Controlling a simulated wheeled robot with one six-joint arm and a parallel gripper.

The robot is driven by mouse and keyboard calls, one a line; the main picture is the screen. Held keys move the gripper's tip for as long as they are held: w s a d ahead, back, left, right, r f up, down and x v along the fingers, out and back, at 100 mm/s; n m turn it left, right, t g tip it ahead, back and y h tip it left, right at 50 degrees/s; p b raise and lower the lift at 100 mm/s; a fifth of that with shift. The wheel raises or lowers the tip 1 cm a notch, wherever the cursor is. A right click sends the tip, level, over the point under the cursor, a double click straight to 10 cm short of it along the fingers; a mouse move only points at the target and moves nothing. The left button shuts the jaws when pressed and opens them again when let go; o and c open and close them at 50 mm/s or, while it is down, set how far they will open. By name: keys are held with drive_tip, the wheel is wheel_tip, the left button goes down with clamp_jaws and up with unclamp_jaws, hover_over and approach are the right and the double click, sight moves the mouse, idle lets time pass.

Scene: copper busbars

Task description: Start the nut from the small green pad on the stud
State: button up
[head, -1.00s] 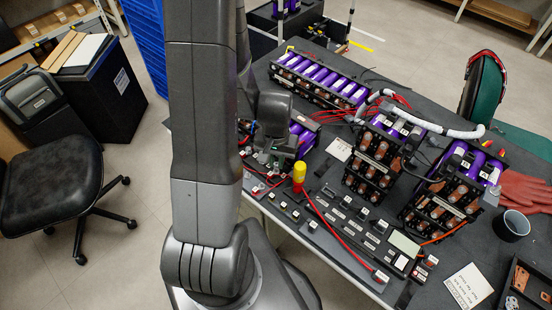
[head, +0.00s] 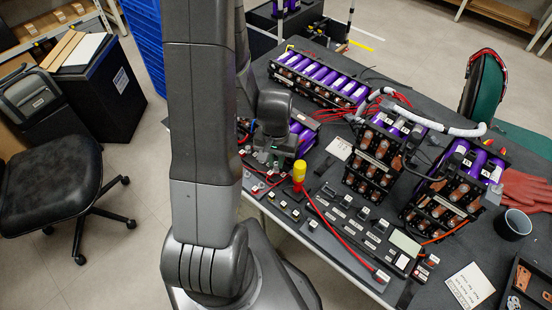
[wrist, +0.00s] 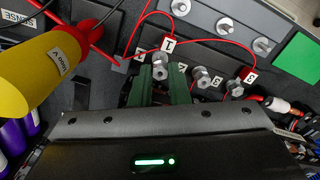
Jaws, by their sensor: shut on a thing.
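My gripper (wrist: 160,88) shows in the wrist view with its two green fingers shut on a small silver nut (wrist: 160,72). Beneath and around it is a dark grey block with a row of metal studs; one stud (wrist: 200,76) stands just right of the fingers, by numbered tags. Whether the held nut touches a stud under it is hidden. The green pad (wrist: 297,58) lies at the right edge, and its visible part is bare. In the head view my gripper (head: 274,160) is small above the near table edge, with its fingertips unclear.
Red wires (wrist: 215,40) with tags cross the block. Several studs carry silver hardware. Battery modules (head: 375,155) with purple cells stand behind, and a dark cup (head: 511,225) is at right.

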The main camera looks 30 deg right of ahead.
drive_tip(key=shift+f+b, duration=0.5)
drive_tip(key=shift+b, duration=0.1)
idle(0.4)
drive_tip(key=m+b, duration=0.1)
drive_tip(key=m, duration=0.5)
idle(0.3)
drive_tip(key=m, duration=0.3)
drive_tip(key=m+b, duration=0.1)
drive_tip(key=m, duration=0.2)
drive_tip(key=shift+f+m, duration=0.2)
drive_tip(key=shift+m, duration=0.1)
clamp_jaws()
drive_tip(key=shift+o, duration=2.4)
unclamp_jaws()
